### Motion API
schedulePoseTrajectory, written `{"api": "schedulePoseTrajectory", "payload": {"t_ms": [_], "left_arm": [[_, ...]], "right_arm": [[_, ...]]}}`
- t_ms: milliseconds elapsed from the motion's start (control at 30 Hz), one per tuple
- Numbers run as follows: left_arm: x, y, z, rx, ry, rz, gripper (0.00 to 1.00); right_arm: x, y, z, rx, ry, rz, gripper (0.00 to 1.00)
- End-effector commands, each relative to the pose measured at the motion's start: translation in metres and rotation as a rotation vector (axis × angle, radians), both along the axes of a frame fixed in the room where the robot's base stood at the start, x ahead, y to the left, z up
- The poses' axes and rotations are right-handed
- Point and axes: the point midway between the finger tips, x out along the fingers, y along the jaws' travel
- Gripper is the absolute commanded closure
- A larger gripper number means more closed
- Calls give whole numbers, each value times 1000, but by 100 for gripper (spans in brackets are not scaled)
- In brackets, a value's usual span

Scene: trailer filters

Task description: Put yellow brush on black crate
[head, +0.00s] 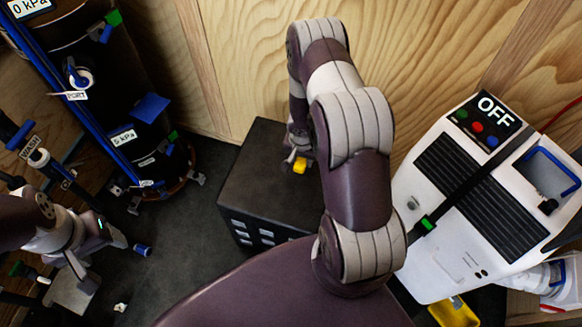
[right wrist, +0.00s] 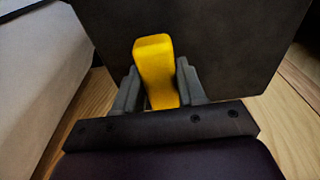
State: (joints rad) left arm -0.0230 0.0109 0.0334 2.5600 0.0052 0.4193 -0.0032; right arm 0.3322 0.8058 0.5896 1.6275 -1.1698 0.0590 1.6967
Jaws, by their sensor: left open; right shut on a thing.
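The black crate (head: 262,188) stands on the dark floor against the wooden wall, with slots in its front side. In the right wrist view its dark surface (right wrist: 225,40) fills the area beyond my fingers. My right gripper (head: 293,162) is over the crate's top, partly hidden by my arm. It is shut on the yellow brush (head: 300,165), whose yellow block (right wrist: 155,70) sits between both fingers in the right wrist view. I cannot tell whether the brush touches the crate. My left gripper (head: 98,252) is open and empty at the left, away from the crate.
A white machine (head: 440,200) with an OFF panel stands right of the crate. A yellow item (head: 455,312) is below it. A dark tank (head: 110,100) with blue pipes and gauges stands at the left. A small blue piece (head: 142,249) is near my left gripper.

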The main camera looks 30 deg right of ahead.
Motion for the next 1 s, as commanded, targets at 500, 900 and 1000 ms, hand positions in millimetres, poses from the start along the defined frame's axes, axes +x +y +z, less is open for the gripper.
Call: {"api": "schedulePoseTrajectory", "payload": {"t_ms": [500,900,1000], "left_arm": [[0,0,-15,0,0,0,34],[0,0,-14,0,0,0,34],[0,0,-13,0,0,0,34]], "right_arm": [[20,23,-59,1,-1,-2,100],[19,23,-58,1,0,-2,35],[19,23,-57,1,0,-2,35]]}}
